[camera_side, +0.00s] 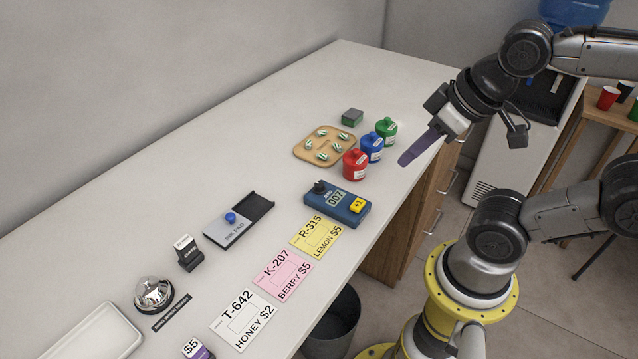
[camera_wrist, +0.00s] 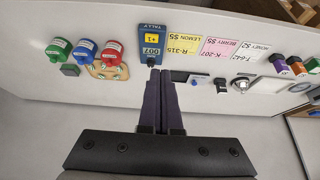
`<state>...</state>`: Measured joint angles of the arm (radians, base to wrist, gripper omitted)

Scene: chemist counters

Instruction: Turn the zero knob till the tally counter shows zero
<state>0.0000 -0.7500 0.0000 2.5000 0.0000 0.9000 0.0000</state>
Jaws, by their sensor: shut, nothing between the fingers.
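The blue tally counter (camera_side: 337,208) lies on the white counter, its display (camera_side: 337,198) reading 007. It has a yellow +1 button (camera_side: 356,205) at its right end and a dark zero knob (camera_side: 320,186) at its left end. The tally counter also shows in the wrist view (camera_wrist: 150,45), where the knob (camera_wrist: 151,61) is near my fingertips. My gripper (camera_side: 405,160) is shut and empty, its purple fingers pointing down and left. In the side view it is above and to the right of the tally counter, apart from it. The wrist view shows the fingers (camera_wrist: 161,74) together.
Red (camera_side: 355,164), blue (camera_side: 372,147) and green (camera_side: 387,131) jars stand beside a wooden tray (camera_side: 300,151) of small striped items. Yellow (camera_side: 315,238), pink (camera_side: 282,275) and white (camera_side: 245,320) cards lie in front of the tally counter. An ink pad (camera_side: 233,228) lies to its left.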

